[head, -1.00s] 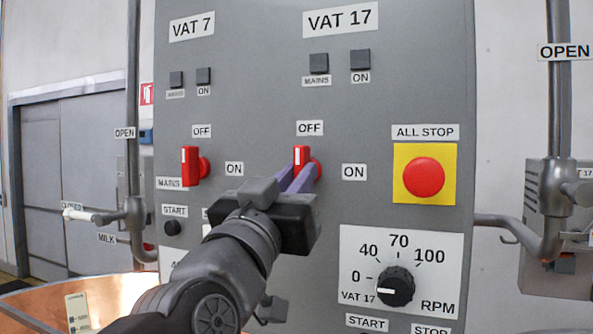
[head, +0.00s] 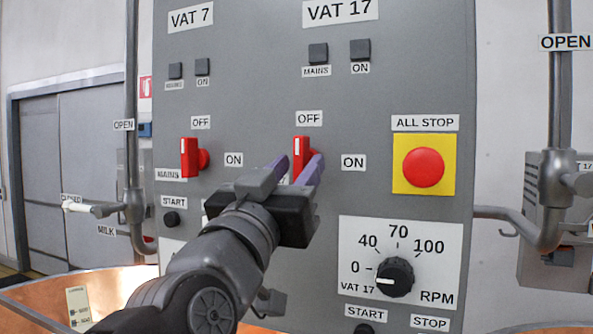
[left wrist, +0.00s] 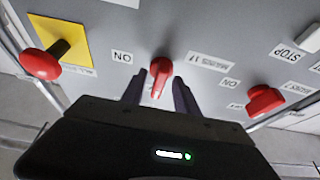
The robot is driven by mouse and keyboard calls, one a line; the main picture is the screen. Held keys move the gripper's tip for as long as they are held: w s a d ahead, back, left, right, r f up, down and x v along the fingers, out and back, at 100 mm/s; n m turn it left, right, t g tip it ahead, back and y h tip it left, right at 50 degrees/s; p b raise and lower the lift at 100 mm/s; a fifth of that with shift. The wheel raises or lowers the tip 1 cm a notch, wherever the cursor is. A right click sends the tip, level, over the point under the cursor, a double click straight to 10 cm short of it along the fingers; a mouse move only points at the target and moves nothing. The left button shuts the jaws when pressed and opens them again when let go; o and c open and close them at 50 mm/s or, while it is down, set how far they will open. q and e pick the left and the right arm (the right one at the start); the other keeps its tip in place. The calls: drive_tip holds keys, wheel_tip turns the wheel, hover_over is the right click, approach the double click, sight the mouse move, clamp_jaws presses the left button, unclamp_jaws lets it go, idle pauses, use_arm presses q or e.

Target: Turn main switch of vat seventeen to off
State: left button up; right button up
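The red main switch of vat seventeen (head: 299,152) is on the grey panel under the VAT 17 label, its handle upright with the white mark pointing up at the OFF label (head: 309,118). An ON label (head: 353,162) is to its right. My left gripper (head: 293,170) is in front of the switch with its two purple fingers apart, one on each side of the handle. In the left wrist view, the red handle (left wrist: 160,72) shows between the open fingers (left wrist: 158,88), with gaps on both sides. My right gripper is not in view.
The vat 7 switch (head: 190,157) is to the left. A red ALL STOP button (head: 423,167) on a yellow plate and an RPM knob (head: 395,277) are to the right. Pipes with valve handles flank the panel, and a copper vat (head: 110,290) is low at left.

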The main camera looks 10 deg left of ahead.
use_arm(q)
drive_tip(key=b+v, duration=0.3)
drive_tip(key=v, duration=0.4)
drive_tip(key=shift+s, duration=0.15)
drive_tip(key=shift+f, duration=0.15)
